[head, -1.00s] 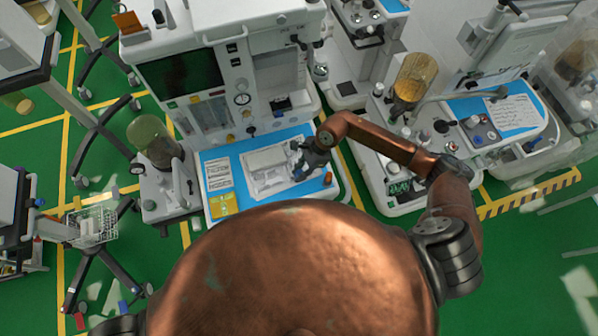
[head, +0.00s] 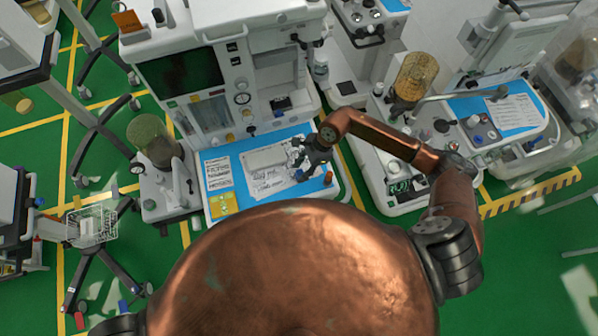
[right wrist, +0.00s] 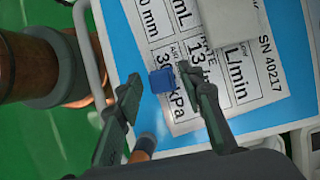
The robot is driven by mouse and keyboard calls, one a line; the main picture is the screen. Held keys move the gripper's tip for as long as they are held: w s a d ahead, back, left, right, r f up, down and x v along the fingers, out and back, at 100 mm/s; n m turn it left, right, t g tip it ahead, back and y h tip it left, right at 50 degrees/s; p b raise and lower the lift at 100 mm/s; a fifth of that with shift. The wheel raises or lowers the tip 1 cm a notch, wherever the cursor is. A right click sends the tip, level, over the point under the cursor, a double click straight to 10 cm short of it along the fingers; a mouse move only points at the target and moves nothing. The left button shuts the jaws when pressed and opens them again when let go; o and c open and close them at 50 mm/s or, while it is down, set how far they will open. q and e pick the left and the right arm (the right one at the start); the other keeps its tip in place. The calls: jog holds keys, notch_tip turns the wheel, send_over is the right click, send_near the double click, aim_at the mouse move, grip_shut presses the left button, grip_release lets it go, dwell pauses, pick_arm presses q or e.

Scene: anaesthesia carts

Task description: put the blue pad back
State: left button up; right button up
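A small blue block (right wrist: 161,80), which I take to be the blue pad, lies over a printed white sheet on the blue worktop of the near cart. In the head view it is a small blue spot (head: 299,175) by the fingers. My right gripper (right wrist: 160,76) is open, with its fingertips on either side of the block. A gap shows on the left finger's side; the right finger is close, and I cannot tell if it touches. The right gripper also shows over the worktop's right part in the head view (head: 303,160). My left gripper is not in view.
Printed sheets (head: 267,185) and a yellow label (head: 223,204) lie on the blue worktop (head: 240,168). An orange knob (head: 328,178) is at its right edge. The cart's upright body (head: 225,75) stands behind. A second cart (head: 490,115) stands close on the right.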

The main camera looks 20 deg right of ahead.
jog(key=b+v, duration=0.1)
jog(key=v, duration=0.9)
jog(key=shift+r, duration=0.3)
